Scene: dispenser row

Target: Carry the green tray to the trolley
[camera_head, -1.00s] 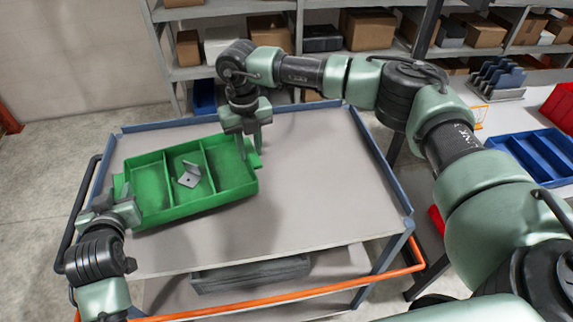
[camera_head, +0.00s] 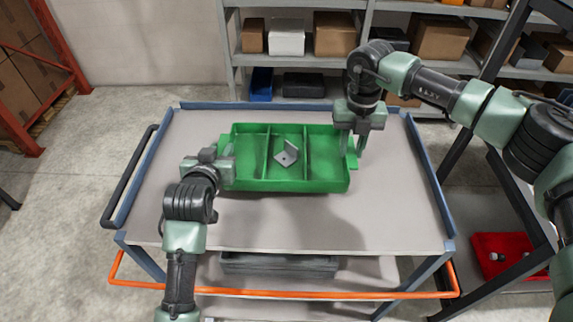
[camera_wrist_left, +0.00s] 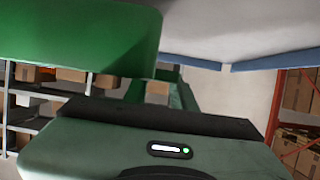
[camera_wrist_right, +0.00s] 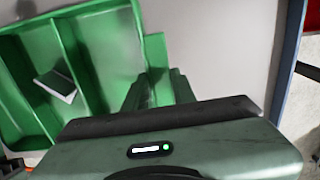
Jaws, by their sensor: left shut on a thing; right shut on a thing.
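The green tray (camera_head: 290,186) is over the top of the trolley (camera_head: 330,235), near its middle. I cannot tell whether it rests on the surface or hangs just above it. It has three compartments, with a grey angled bracket (camera_head: 288,155) in the middle one. My left gripper (camera_head: 222,170) is shut on the tray's left end. My right gripper (camera_head: 354,148) is shut on the right end, by the handle tab. The tray also shows in the left wrist view (camera_wrist_left: 80,40) and in the right wrist view (camera_wrist_right: 110,50). The fingertips are partly hidden.
The trolley has a blue raised rim, a black handle (camera_head: 128,178) at left and an orange bar (camera_head: 285,294) in front. A grey bin (camera_head: 278,264) sits on its lower shelf. Shelving with boxes (camera_head: 335,34) stands behind. A red bin (camera_head: 508,252) is at right. The trolley top around the tray is clear.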

